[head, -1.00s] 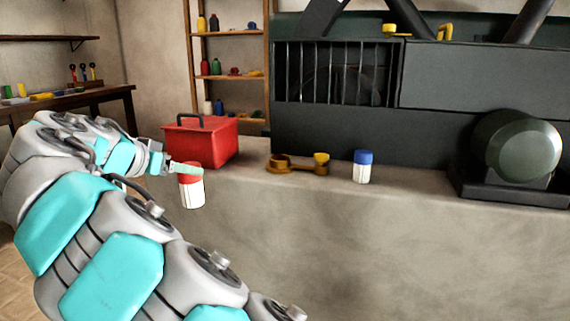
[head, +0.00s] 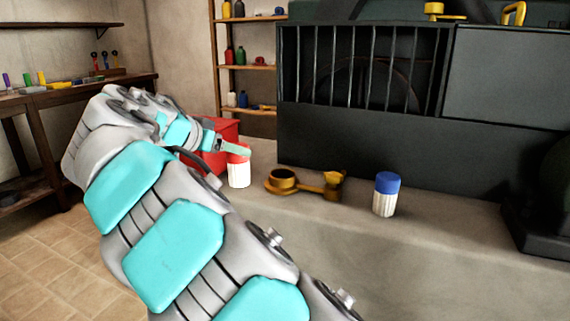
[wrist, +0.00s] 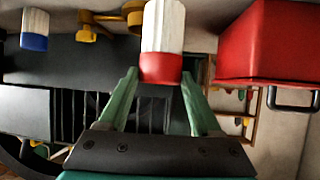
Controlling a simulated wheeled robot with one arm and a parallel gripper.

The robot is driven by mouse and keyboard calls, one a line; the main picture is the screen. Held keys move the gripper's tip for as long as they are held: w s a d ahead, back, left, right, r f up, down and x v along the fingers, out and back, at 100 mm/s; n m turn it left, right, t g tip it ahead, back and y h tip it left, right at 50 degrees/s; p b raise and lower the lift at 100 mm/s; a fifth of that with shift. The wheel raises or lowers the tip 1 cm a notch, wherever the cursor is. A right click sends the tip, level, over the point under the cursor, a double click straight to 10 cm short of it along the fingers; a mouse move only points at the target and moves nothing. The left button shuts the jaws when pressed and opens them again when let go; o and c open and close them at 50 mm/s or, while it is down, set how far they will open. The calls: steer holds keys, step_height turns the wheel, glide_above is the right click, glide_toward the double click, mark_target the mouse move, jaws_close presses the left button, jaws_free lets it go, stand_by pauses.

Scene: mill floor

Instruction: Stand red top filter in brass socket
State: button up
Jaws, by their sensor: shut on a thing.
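The red-top filter (head: 239,174), with a white ribbed body, is upright in my gripper (head: 237,150), red end up. The wrist view, which looks upside down, shows the green fingers of my gripper (wrist: 160,76) on either side of the red top of the filter (wrist: 161,66). The brass socket (head: 283,181) is an open ring with an arm to a smaller piece, on the grey ledge just right of the filter. Part of the socket (wrist: 134,14) shows at the top of the wrist view. The filter appears apart from the socket; its height above the ledge is unclear.
A blue-top filter (head: 386,195) stands on the ledge (head: 330,235) right of the socket. A red toolbox (head: 218,164) is behind my gripper. A dark barred machine (head: 365,140) rises behind the ledge. A workbench (head: 75,95) stands at the left.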

steer(key=w+d+f+p, duration=0.1)
steer(key=w+d, duration=0.8)
steer(key=shift+p, duration=0.35)
steer(key=shift+w+d+f, duration=0.1)
steer(key=shift+d+f, duration=0.1)
steer(key=shift+f, duration=0.9)
steer(key=shift+w+d+f, duration=0.1)
steer(key=shift+d+f, duration=0.05)
steer(key=shift+f, duration=0.95)
jaws_close()
steer(key=o, duration=1.1)
jaws_free()
steer(key=shift+w+f, duration=0.15)
steer(key=o, duration=0.3)
steer(key=shift+r, duration=0.2)
steer(key=shift+o, duration=0.3)
steer(key=shift+r+p, duration=0.1)
steer(key=shift+p, duration=0.2)
